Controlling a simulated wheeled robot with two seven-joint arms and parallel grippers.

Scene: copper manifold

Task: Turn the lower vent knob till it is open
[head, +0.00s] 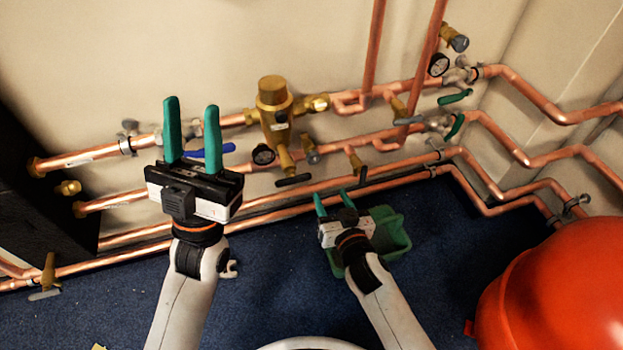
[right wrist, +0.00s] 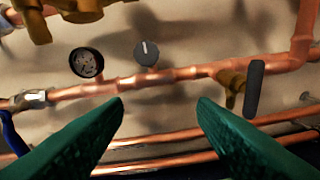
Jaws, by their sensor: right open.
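A round grey knob (right wrist: 147,53) with a white mark line sits above a copper pipe in the right wrist view. The line stands near upright, tilted slightly left. In the head view, what looks like the same knob (head: 311,153) is right of a dark gauge (head: 263,154). Another grey-capped knob (head: 458,43) is higher up at the right. My right gripper (head: 334,202) is open and empty, below the lower knob in the head view. Its green fingers (right wrist: 160,108) are apart and not touching the knob. My left gripper (head: 192,130) is open and empty before the pipes at left.
A brass valve with a grey lever (right wrist: 255,88) is right of the knob. A brass body (head: 275,112) and a blue lever (head: 212,150) are to its left in the head view. A green tray (head: 398,238) lies on the blue floor. A red vessel (head: 560,290) stands at lower right.

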